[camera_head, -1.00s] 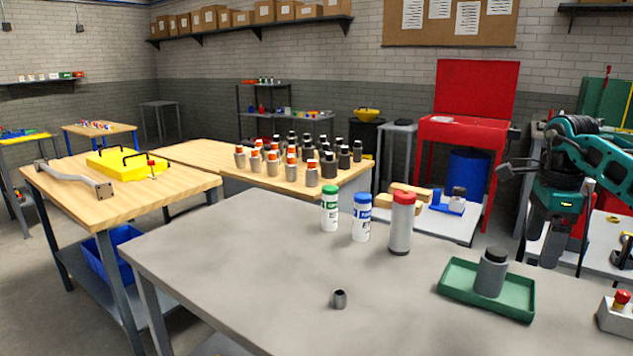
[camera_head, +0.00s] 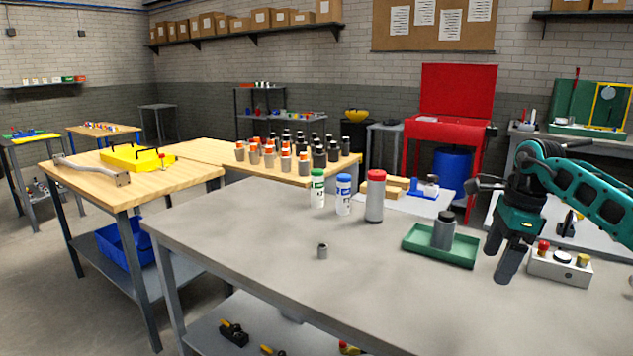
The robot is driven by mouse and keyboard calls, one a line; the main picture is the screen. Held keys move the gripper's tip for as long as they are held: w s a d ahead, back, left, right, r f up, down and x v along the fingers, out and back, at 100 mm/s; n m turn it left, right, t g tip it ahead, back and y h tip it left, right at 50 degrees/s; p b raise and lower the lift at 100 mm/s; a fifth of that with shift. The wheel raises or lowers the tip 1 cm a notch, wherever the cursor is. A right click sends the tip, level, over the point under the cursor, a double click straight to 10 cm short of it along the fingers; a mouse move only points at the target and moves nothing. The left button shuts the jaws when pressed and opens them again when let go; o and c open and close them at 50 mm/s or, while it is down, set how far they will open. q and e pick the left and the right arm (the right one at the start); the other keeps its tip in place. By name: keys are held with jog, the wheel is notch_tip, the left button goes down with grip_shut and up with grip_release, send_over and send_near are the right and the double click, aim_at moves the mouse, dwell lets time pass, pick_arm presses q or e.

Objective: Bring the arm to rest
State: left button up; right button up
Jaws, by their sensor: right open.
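My right arm (camera_head: 575,190) comes in from the right side of the head view. Its gripper (camera_head: 500,262) points down over the right part of the grey table, between the green tray and the button box. It is open, and I see nothing between its fingers. Whether it touches the table is hard to tell. My left gripper is not in view.
The grey table (camera_head: 250,222) holds a green tray (camera_head: 470,258) with a grey black-capped bottle (camera_head: 443,232). A button box (camera_head: 560,267) stands right of the gripper. The table's left part is clear.

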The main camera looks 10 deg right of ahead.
jog(key=a+f+y, duration=0.1)
jog(key=a+f, duration=0.1)
jog(key=a, duration=0.3)
jog(key=a+f+y, duration=0.2)
jog(key=a+f, duration=0.1)
jog(key=a, duration=0.2)
jog(key=w+a+f+y, duration=0.1)
jog(key=a+f+y, duration=0.1)
jog(key=a, duration=0.4)
jog(key=shift+f, duration=0.75)
jog(key=s+a+f+m+t+y, duration=0.1)
jog(key=s+a+m+t+y, duration=0.3)
jog(key=a+m, duration=0.45)
jog(key=s+a+f+m+t+y, duration=0.1)
jog(key=s+a+m+t+y, duration=0.25)
jog(key=a+m+y, duration=0.5)
jog(key=s+d+f+m+t+h, duration=0.1)
jog(key=s+d+f+m+h, duration=0.4)
jog(key=m, duration=1)
jog(key=s+d+f+m+t+h+p, duration=0.1)
jog(key=s+d+f+m+h, duration=0.4)
jog(key=s+f+m+h, duration=0.7)
jog(key=m, duration=0.2)
jog(key=shift+d+m+t, duration=0.3)
jog(key=shift+m+t, duration=0.05)
jog(key=shift+m, duration=0.05)
